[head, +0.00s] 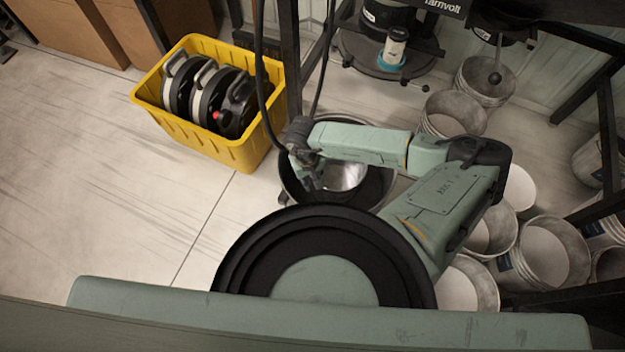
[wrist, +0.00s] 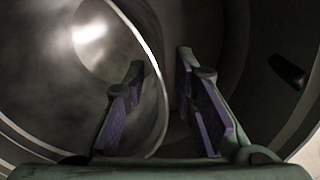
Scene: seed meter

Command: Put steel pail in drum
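The steel pail (head: 345,176) shows as a shiny round shape within the dark opening of the drum (head: 378,190), partly hidden by my arm. In the wrist view the pail (wrist: 85,45) fills the left side, its curved bright rim running down between my fingers. The drum's inner wall (wrist: 250,45) appears around and to the right of it. My gripper (head: 308,178) is at the left part of the drum's mouth. In the wrist view my gripper (wrist: 167,105) is open, left finger inside the pail's rim, right finger outside, with a gap to the wall.
A yellow crate (head: 208,137) with dark-rimmed wheels stands left of the drum. Several whitish buckets (head: 545,250) stand at the right, close to my arm. A black metal frame (head: 290,60) rises behind. The floor at the left is clear.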

